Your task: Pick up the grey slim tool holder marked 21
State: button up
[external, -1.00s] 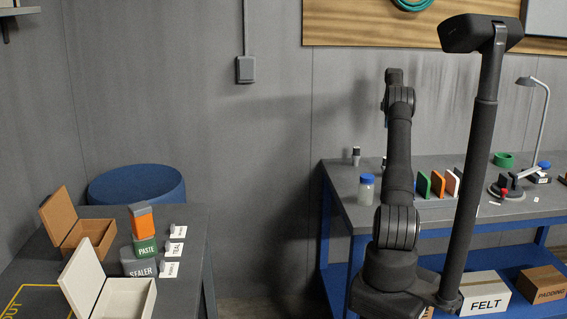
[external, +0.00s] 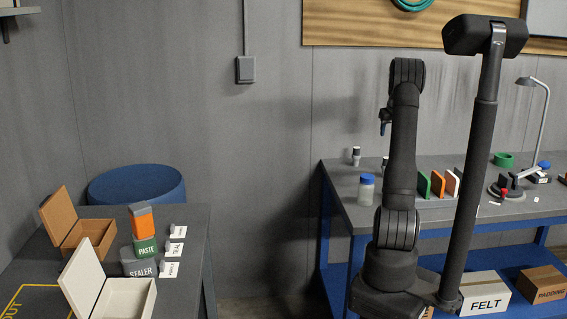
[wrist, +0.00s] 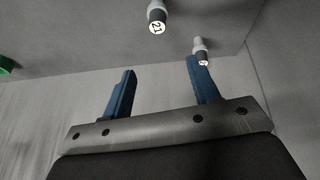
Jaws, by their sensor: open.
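The slim grey tool holder marked 21 (wrist: 156,18) shows at the top middle of the wrist view, a light shank with a dark end and a white number disc. My gripper (wrist: 161,67) is open and empty, its two blue fingers apart. The holder lies beyond the fingertips, not between them. In the external view my gripper (external: 382,129) hangs above the back of the right bench, seen small from the side. Two small holders stand there, one at the left (external: 356,156) and one partly behind my arm (external: 385,162); their numbers are unreadable.
A similar holder (wrist: 201,48) with another number stands close by the right finger in the wrist view. The right bench also has a blue-lidded jar (external: 367,189), upright coloured plates (external: 438,185), green tape (external: 503,159) and a lamp (external: 541,110).

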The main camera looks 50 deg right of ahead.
jog(key=shift+w+d+f+m+t+h, duration=0.15)
jog(key=shift+w+d+f+m, duration=0.6)
jog(key=shift+f, duration=1.85)
jog(key=shift+w+d+f+m+t+h, duration=0.2)
jog(key=shift+d+f, duration=0.8)
jog(key=shift+f, duration=1.6)
jog(key=shift+w+d+f+m+g+h, duration=0.15)
jog(key=shift+w+d+f+m, duration=0.6)
jog(key=shift+f, duration=1.85)
jog(key=shift+s+d, duration=0.15)
jog(key=shift+s, duration=0.05)
jog(key=shift+c, duration=0.2)
grip_shut()
jog(key=shift+r, duration=0.15)
